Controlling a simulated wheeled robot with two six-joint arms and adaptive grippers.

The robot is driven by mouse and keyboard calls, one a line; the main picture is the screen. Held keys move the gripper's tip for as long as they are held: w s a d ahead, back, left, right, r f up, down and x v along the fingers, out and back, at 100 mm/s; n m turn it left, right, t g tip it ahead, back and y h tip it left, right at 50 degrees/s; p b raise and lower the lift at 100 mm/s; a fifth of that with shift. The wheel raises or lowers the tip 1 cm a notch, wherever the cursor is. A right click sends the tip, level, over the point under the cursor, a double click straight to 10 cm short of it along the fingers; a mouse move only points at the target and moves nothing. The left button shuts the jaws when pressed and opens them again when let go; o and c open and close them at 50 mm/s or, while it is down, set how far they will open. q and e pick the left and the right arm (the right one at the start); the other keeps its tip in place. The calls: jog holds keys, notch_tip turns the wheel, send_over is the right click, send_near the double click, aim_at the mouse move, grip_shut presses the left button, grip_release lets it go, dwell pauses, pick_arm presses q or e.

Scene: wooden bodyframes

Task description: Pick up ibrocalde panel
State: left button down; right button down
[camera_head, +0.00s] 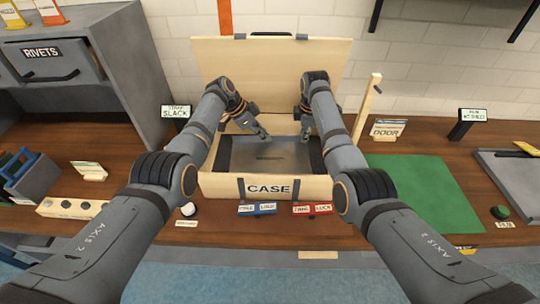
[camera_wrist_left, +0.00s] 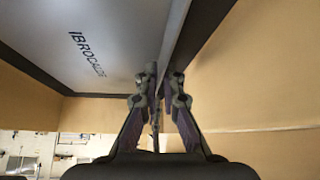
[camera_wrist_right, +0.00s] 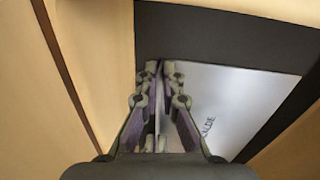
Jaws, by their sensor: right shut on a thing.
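The ibrocalde panel (camera_head: 270,165) is a flat grey sheet with dark side bands and small lettering, inside the wooden case (camera_head: 220,186). Its lettered face also shows in the left wrist view (camera_wrist_left: 60,45) and the right wrist view (camera_wrist_right: 215,90). My left gripper (camera_head: 265,137) is at the panel's far part; its fingertips (camera_wrist_left: 164,75) stand apart with a dark panel edge between or just beyond them. My right gripper (camera_head: 306,136) is at the far right part, its fingers (camera_wrist_right: 159,70) shut on the panel's edge. Its grip is partly hidden in the head view.
The case lid (camera_head: 325,60) stands open behind. A blue tag (camera_head: 257,209) and a red tag (camera_head: 312,209) lie in front of the case. A green mat (camera_head: 430,190) is on the right, a grey rivets cabinet (camera_head: 120,70) on the left. A wooden post (camera_head: 368,105) stands right of the case.

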pick_arm(q)
jog(key=shift+r, duration=0.1)
pick_arm(e)
jog(key=shift+r, duration=0.1)
